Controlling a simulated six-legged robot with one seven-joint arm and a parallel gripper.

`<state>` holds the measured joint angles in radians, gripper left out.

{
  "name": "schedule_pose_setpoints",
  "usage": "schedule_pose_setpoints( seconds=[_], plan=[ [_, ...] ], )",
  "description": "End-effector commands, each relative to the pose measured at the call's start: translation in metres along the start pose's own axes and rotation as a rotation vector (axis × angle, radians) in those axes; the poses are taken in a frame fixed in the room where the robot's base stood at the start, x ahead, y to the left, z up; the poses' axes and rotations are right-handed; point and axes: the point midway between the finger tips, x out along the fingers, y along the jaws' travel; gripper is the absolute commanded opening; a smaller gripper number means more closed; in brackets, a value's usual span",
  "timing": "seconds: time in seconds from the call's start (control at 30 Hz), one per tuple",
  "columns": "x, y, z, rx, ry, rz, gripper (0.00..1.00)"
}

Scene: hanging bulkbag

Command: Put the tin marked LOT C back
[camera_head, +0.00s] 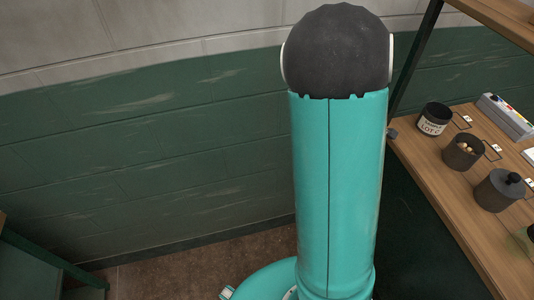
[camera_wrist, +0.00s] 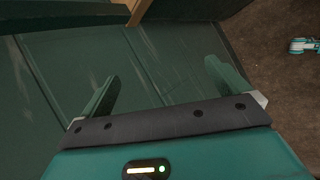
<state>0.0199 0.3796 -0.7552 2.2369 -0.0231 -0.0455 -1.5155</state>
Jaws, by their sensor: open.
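The tin marked LOT C (camera_head: 433,121) is a dark round tin with a white label. It is at the left end of the wooden shelf board (camera_head: 455,208) in the head view, beside a thin dark outline with a small tag (camera_head: 467,118). I cannot tell whether it stands quite level. My gripper (camera_wrist: 166,88) shows in the wrist view, its two fingers wide apart with nothing between them. It faces the green wall and floor, away from the tin. The gripper is not visible in the head view.
On the same board stand an open dark tin with small tan pieces (camera_head: 463,152) and a dark lidded tin (camera_head: 499,190). A pale box with coloured spots (camera_head: 505,117) lies behind. An upper shelf (camera_head: 498,18) hangs above, with a dark upright post (camera_head: 415,60) at the left.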

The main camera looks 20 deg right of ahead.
Motion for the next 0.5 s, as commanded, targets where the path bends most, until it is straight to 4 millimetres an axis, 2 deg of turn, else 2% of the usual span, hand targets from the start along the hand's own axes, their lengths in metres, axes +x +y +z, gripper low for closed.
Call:
schedule_pose_setpoints(
  seconds=[0.03,0.2,0.27,0.4,0.5],
  plan=[
    [-0.019,0.002,-0.021,0.086,0.061,-0.016,1.0],
    [-0.086,-0.002,-0.081,0.345,0.226,-0.112,1.0],
    [-0.112,-0.005,-0.099,0.423,0.275,-0.152,1.0],
    [-0.179,-0.016,-0.132,0.58,0.365,-0.249,1.0],
    [-0.228,-0.027,-0.147,0.674,0.409,-0.317,1.0]
  ],
)
